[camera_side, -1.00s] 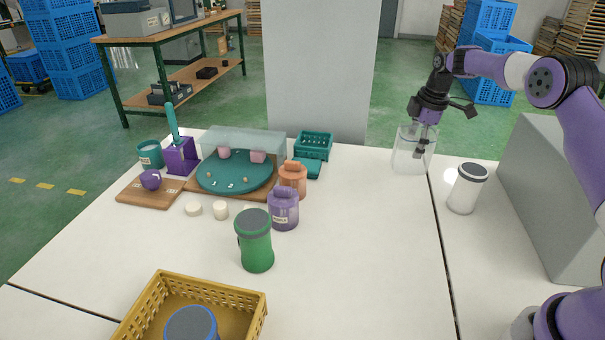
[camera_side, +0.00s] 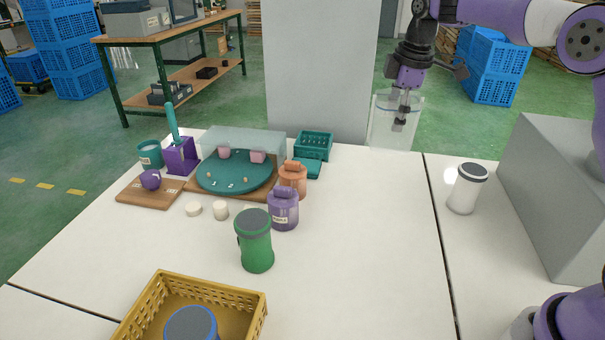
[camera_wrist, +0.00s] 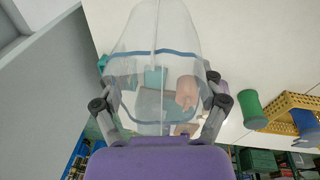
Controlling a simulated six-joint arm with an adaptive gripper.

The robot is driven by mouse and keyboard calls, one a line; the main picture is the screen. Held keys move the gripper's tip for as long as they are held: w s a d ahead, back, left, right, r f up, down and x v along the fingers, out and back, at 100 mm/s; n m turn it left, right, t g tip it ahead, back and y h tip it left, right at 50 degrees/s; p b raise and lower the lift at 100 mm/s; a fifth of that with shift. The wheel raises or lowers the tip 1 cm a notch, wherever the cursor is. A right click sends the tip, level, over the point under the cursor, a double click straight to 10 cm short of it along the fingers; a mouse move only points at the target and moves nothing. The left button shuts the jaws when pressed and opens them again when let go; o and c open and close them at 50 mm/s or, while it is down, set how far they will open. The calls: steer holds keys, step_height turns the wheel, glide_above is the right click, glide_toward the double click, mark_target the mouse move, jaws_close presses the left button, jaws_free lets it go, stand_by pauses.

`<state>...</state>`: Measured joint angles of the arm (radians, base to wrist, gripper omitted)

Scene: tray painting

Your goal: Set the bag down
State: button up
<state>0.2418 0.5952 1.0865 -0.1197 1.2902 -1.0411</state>
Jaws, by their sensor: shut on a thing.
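A clear, see-through bag (camera_side: 381,127) hangs from my gripper (camera_side: 402,113) at the far right of the table in the side view. My gripper is shut on it, with the finger parts reaching down at the bag's top. In the wrist view the bag (camera_wrist: 155,45) fills the upper middle, with a dark blue line across it, between the finger links of my gripper (camera_wrist: 160,100). The bag appears raised, its lower edge overlapping the table's far edge in the side view. Its exact height above the table is hard to tell.
The white table (camera_side: 360,240) is bare at centre right. A white lidded jar (camera_side: 466,188) stands right, before a grey block (camera_side: 545,190). Left are a purple jar (camera_side: 283,208), orange jar (camera_side: 293,180), green canister (camera_side: 255,240), teal round tray (camera_side: 235,180) and yellow basket (camera_side: 250,315).

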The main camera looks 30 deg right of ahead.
steer(key=s+a+m+g, duration=0.1)
steer(key=s+a, duration=0.4)
steer(key=a, duration=0.2)
steer(key=s+a+m, duration=0.1)
steer(key=s+a, duration=0.4)
steer(key=a, duration=0.3)
steer(key=shift+y, duration=0.3)
steer(key=shift+w+d+f, duration=0.7)
steer(key=shift+d+f, duration=1)
steer(key=shift+d, duration=0.05)
steer(key=shift+w+d+f, duration=0.65)
steer(key=shift+d+f, duration=1.05)
steer(key=shift+f, duration=0.05)
steer(key=shift+w+d+f, duration=0.7)
steer(key=shift+d+f, duration=1)
steer(key=shift+d, duration=0.05)
steer(key=o, duration=0.8)
steer(key=shift+f, duration=0.15)
